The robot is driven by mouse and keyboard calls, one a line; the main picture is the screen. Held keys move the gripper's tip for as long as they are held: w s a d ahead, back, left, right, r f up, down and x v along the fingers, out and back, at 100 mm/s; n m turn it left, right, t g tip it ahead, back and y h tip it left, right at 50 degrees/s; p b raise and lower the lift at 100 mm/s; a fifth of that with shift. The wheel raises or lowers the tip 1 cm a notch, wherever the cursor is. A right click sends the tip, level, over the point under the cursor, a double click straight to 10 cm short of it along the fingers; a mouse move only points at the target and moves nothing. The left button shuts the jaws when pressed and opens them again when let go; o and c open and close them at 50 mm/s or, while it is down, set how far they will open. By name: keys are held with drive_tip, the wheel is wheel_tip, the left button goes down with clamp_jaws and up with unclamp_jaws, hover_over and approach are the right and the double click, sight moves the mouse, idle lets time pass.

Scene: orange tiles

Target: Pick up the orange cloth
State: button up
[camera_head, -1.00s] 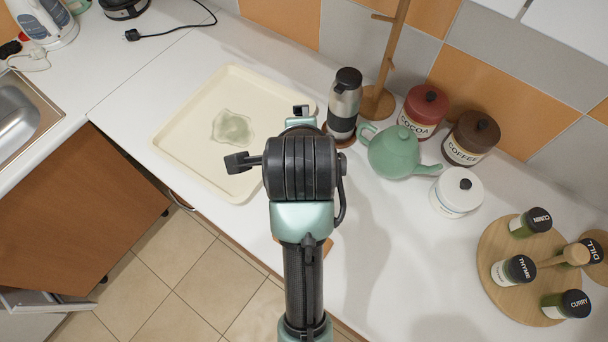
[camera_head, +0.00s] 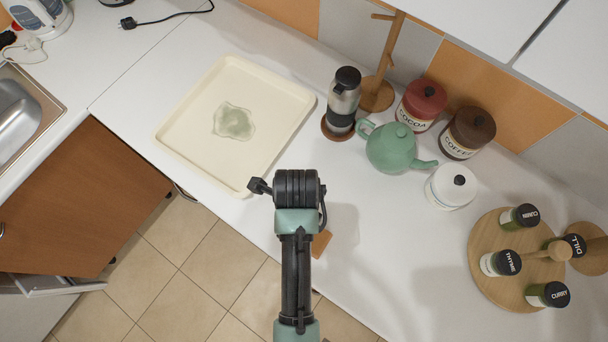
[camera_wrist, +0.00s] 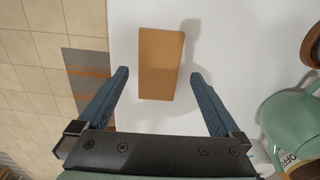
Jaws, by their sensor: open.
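The orange cloth (camera_wrist: 160,62) lies flat on the white counter as a tan-orange rectangle, near the counter's front edge. In the head view only a corner of the cloth (camera_head: 321,243) shows beside my arm, which hides the rest. My gripper (camera_wrist: 159,75) is open and empty. In the wrist view its two blue fingers point toward the cloth, one on each side of its lower part, with gaps between. How high the fingers are above the cloth I cannot tell. In the head view my wrist hides the fingers.
A cream tray (camera_head: 186,167) with a pale green wet-looking patch (camera_head: 233,121) lies to the left. A flask (camera_head: 343,103), green teapot (camera_head: 391,148), several canisters and a round spice stand (camera_head: 485,275) are behind and right. The counter edge drops to the tiled floor (camera_head: 197,262).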

drive_tip(key=shift+s+d+f+p, duration=0.15)
drive_tip(key=shift+f+p, duration=0.15)
drive_tip(key=shift+f, duration=1)
drive_tip(key=shift+s+d+f+p, duration=0.1)
drive_tip(key=shift+f+p, duration=0.2)
drive_tip(key=shift+f, duration=1)
drive_tip(key=c, duration=1.1)
